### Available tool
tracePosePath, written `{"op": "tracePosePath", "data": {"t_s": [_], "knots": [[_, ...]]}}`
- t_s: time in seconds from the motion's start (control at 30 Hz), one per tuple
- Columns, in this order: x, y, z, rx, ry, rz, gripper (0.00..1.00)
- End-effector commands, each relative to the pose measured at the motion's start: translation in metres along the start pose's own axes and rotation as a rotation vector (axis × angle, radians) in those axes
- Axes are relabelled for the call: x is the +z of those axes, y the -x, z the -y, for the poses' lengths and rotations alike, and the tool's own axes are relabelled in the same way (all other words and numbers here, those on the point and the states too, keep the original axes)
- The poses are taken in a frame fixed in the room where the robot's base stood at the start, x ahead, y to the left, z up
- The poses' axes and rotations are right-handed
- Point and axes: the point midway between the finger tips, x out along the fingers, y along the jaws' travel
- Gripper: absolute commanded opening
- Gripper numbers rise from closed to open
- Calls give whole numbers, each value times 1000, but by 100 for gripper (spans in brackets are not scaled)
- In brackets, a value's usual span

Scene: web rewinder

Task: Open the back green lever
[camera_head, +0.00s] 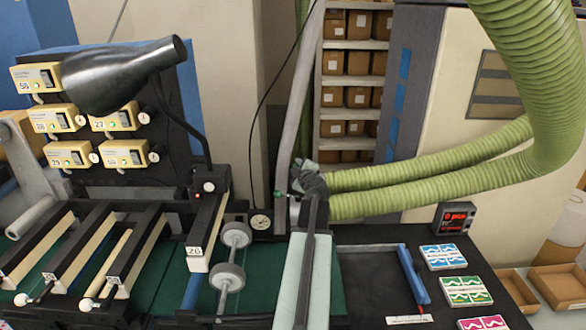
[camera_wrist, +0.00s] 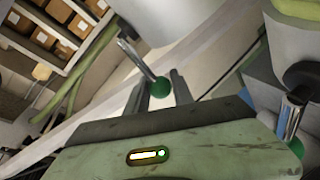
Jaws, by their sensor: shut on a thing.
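In the wrist view, a green lever with a metal rod and a round green knob (camera_wrist: 161,88) stands between the two dark fingers of my gripper (camera_wrist: 159,88). The fingers are shut on it at the knob. A second green lever with a metal rod (camera_wrist: 290,117) shows at the right, its knob partly hidden behind my gripper's body. In the head view, my gripper (camera_head: 303,174) is at the machine's rear edge, beside the green hoses. A small green knob (camera_head: 278,195) shows just left of it; I cannot tell which lever this is.
Green hoses (camera_head: 430,180) run close to the right of my gripper. A black lamp (camera_head: 120,75) and several cream control boxes (camera_head: 125,153) are at the left. A dark table (camera_head: 375,290) with a blue tool (camera_head: 413,273) and colored cards is at the right.

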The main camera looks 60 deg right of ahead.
Motion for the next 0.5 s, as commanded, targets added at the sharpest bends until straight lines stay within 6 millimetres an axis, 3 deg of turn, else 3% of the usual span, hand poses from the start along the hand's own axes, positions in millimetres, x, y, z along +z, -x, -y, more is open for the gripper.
{"op": "tracePosePath", "data": {"t_s": [0.13,0.17,0.2,0.5], "knots": [[0,-1,-2,0,-7,-3,0],[1,-1,-2,0,-7,-3,37],[2,-1,-3,1,-8,-2,48],[6,0,-5,2,-7,3,50]]}}
